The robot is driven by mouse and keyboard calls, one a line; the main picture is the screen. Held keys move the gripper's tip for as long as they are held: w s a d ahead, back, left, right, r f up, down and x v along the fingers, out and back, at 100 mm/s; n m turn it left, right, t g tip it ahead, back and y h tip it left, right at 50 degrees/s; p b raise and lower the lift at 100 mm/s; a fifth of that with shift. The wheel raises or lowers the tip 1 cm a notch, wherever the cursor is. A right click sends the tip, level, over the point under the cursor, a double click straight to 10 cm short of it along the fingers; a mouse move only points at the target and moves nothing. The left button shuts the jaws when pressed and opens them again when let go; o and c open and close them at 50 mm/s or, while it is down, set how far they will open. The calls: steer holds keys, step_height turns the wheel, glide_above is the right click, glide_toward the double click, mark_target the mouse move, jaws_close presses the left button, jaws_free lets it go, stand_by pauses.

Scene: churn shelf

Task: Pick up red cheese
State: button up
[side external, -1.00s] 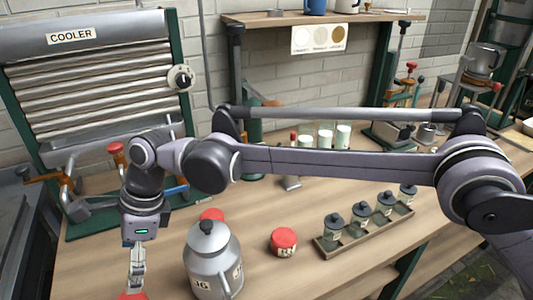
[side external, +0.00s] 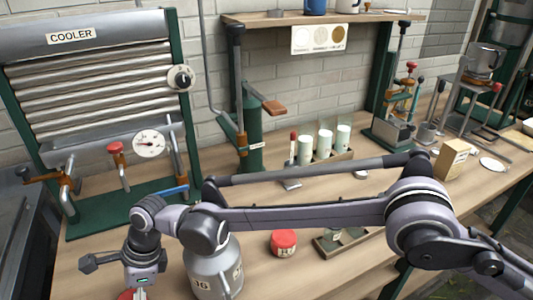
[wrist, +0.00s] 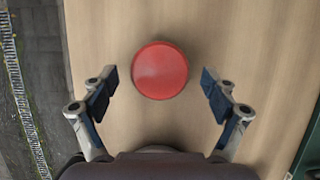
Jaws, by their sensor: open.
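A round red cheese (wrist: 160,70) lies flat on the wooden table in the wrist view, centred between my fingertips. My gripper (wrist: 160,82) is open, with one finger on each side and visible gaps to the red round; nothing is held. In the side external view, my gripper (side external: 141,293) points down at the lower left, its fingertips at the frame's bottom edge. A red piece (side external: 124,295) shows beside it, mostly cut off. Another red round with a label (side external: 284,243) sits right of the metal can.
A metal can (side external: 214,272) stands close to the right of my gripper, partly behind my arm. A tray (side external: 325,247) of jars is partly hidden by my arm. The cooler stand (side external: 100,215) is behind. The table edge (wrist: 68,60) lies left in the wrist view.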

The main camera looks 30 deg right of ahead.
steer(key=shift+x, duration=1.1)
steer(key=c, duration=1.4)
steer(key=shift+o, duration=0.2)
steer(key=shift+r, duration=0.1)
